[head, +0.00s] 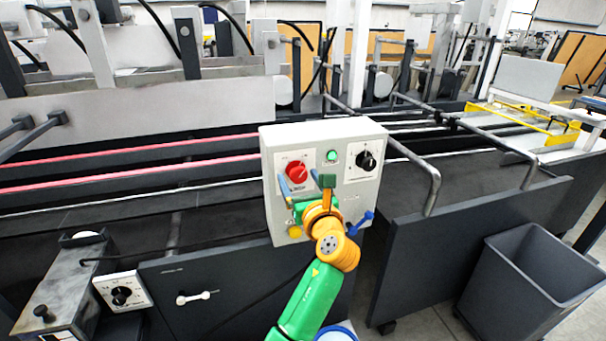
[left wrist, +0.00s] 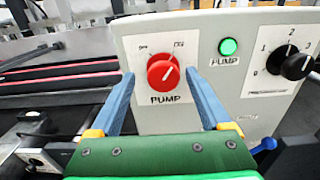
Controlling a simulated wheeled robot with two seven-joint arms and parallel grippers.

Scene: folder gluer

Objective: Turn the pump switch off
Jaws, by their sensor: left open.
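The red pump switch (head: 296,171) is a round knob on the front of a light grey control box (head: 350,190). In the left wrist view the pump switch (left wrist: 163,72) has a white line tilted to the upper right, toward the right-hand mark, and "PUMP" printed below. The green pump lamp (left wrist: 229,47) to its right looks lit. My left gripper (head: 306,183) is open in front of the box. In the left wrist view its blue fingers (left wrist: 159,77) stand either side of the knob, with nothing between them; contact cannot be told. My right gripper is not in view.
A black selector knob (head: 366,161) with numbered positions sits right of the lamp. A blue lever (head: 361,223) sticks out at the box's lower right. Belts and metal rails run behind it. A grey bin (head: 530,280) stands at the right.

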